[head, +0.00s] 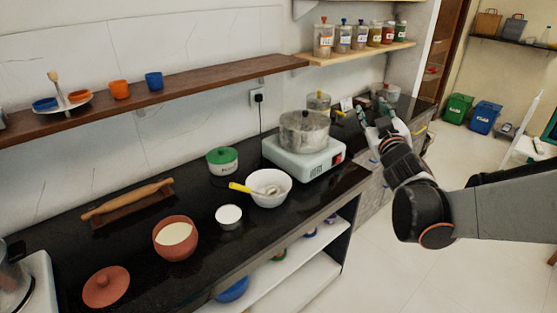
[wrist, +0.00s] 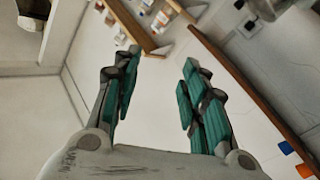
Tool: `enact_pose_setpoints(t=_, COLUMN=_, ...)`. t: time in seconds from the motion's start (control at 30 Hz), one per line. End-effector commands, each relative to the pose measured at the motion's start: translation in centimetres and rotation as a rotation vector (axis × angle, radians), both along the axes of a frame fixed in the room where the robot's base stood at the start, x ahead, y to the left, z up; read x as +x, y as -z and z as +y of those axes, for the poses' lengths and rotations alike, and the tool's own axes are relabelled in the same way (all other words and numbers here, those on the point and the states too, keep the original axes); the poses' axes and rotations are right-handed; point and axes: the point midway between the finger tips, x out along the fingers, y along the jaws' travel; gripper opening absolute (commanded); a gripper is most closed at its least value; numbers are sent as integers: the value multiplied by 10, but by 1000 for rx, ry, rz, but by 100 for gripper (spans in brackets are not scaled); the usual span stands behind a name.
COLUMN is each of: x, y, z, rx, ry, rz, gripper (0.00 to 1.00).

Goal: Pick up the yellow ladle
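The yellow ladle (head: 240,187) rests in a white bowl (head: 269,200) on the black counter, its yellow handle sticking out over the left rim. My gripper (head: 370,112) is up to the right of the bowl, beyond the white stove and well apart from the ladle. In the wrist view, the two teal-padded fingers of my gripper (wrist: 158,92) are spread with nothing between them. The wrist view faces the wall and shelves, and the ladle does not show there.
A pot (head: 304,133) stands on the white stove (head: 303,165), between my gripper and the bowl. A small white-filled cup (head: 228,222), a clay pot (head: 175,250), a green-lidded container (head: 222,160) and a rolling pin (head: 127,200) are near the bowl. Wall shelves (head: 160,92) run above the counter.

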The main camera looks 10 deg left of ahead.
Motion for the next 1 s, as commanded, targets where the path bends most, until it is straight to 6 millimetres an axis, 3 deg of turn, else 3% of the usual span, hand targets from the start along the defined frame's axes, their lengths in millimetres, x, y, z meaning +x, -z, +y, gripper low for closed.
enact_pose_setpoints(t=0.03, x=12, y=4, z=15, rx=-21, ry=-48, rz=-37, gripper=40)
enact_pose_setpoints(t=0.2, x=33, y=31, z=68, rx=-92, ry=-229, rz=-143, gripper=40)
enact_pose_setpoints(t=0.37, x=35, y=76, z=120, rx=-160, ry=-420, rz=-210, gripper=40)
enact_pose_setpoints(t=0.6, x=9, y=176, z=190, rx=-264, ry=-727, rz=-243, gripper=40)
enact_pose_setpoints(t=0.8, x=-26, y=257, z=223, rx=-328, ry=-931, rz=-221, gripper=40)
enact_pose_setpoints(t=0.9, x=-39, y=283, z=231, rx=-349, ry=-991, rz=-207, gripper=40)
enact_pose_setpoints(t=1.0, x=-46, y=297, z=236, rx=-357, ry=-1025, rz=-198, gripper=40)
